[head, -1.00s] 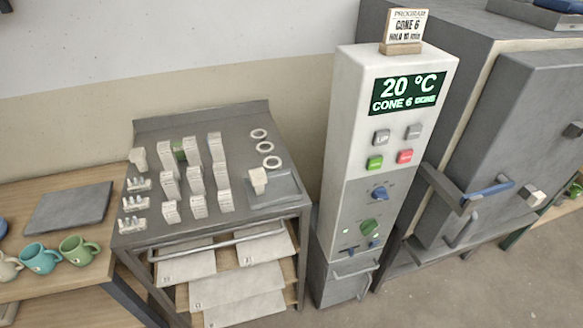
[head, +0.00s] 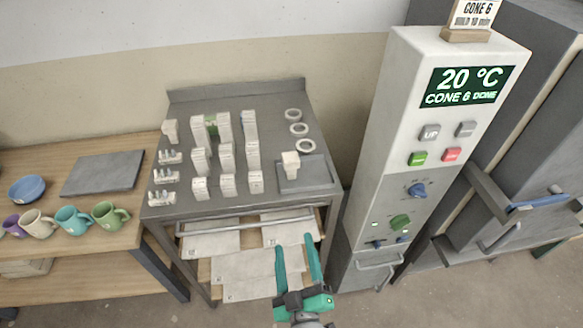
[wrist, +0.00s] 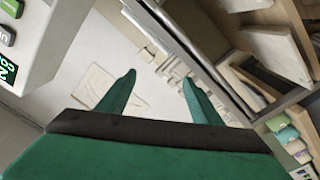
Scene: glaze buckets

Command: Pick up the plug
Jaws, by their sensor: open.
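A pale cream piece with a wider top (head: 290,160), which looks like the plug, stands on a small grey tray (head: 318,180) at the right front of the metal worktable. A similar cream piece (head: 170,130) stands at the table's back left, so I cannot be certain which is the plug. My teal gripper (head: 296,252) is open and empty. In the head view it shows below and in front of the table's front edge, apart from both pieces. In the wrist view, the open fingers (wrist: 157,82) have nothing between them, and I cannot make out the plug there.
Several white blocks (head: 226,155), cone sets (head: 166,176) and rings (head: 298,129) stand on the metal table (head: 270,95). A tall control box (head: 380,150) rises close on the right. Mugs (head: 110,214) stand on the wooden bench at left. Paper-like sheets lie on shelves below.

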